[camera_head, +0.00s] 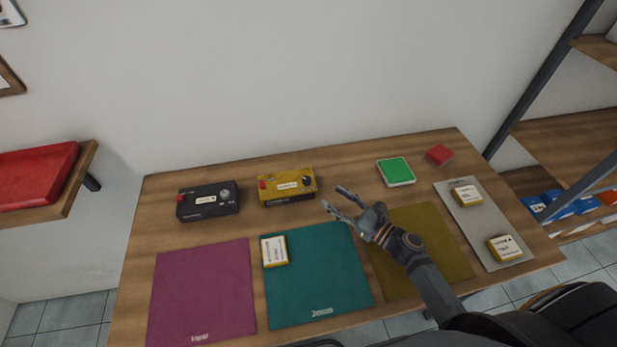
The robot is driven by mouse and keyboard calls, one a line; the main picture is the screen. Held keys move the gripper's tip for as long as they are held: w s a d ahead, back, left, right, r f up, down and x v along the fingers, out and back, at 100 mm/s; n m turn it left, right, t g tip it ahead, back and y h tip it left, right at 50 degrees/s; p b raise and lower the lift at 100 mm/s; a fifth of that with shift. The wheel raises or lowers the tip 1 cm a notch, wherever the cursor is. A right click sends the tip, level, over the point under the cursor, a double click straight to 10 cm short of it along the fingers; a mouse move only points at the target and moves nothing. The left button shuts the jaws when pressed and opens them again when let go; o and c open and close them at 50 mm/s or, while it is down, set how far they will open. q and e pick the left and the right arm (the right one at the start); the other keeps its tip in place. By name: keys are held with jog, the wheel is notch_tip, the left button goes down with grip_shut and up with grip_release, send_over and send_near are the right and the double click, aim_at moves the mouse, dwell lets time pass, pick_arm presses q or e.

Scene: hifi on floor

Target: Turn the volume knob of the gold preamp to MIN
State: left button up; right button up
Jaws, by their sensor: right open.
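The gold preamp (287,188) stands near the back of the wooden table, with a white label and a red part at its left end. Its dark round knob (307,183) is on the right side of its front; the knob's setting is too small to read. My right gripper (336,201) comes in from the right, open and empty, with its fingers pointing left toward the preamp. It is to the right of the preamp and apart from it. My left gripper is not in view.
A black unit (208,201) stands left of the preamp. Purple (203,290), teal (325,285) and olive (440,245) mats lie in front. A yellow-white box (274,251) rests on the teal mat. A grey tray (480,222) holds two more boxes. A green-topped item (396,171) and red block (439,154) sit behind.

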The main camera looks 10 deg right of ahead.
aim_at(310, 181)
jog(key=x, duration=0.1)
jog(key=p+x, duration=0.1)
jog(key=x, duration=0.2)
jog(key=shift+w+a+r+p, duration=0.15)
jog(key=shift+w+r+p, duration=0.15)
jog(key=x, duration=0.3)
jog(key=p+x, duration=0.1)
jog(key=x, duration=0.1)
jog(key=shift+f, duration=0.4)
jog(key=shift+a, duration=0.1)
jog(key=shift+c, duration=0.5)
jog(key=c, duration=0.7)
grip_shut()
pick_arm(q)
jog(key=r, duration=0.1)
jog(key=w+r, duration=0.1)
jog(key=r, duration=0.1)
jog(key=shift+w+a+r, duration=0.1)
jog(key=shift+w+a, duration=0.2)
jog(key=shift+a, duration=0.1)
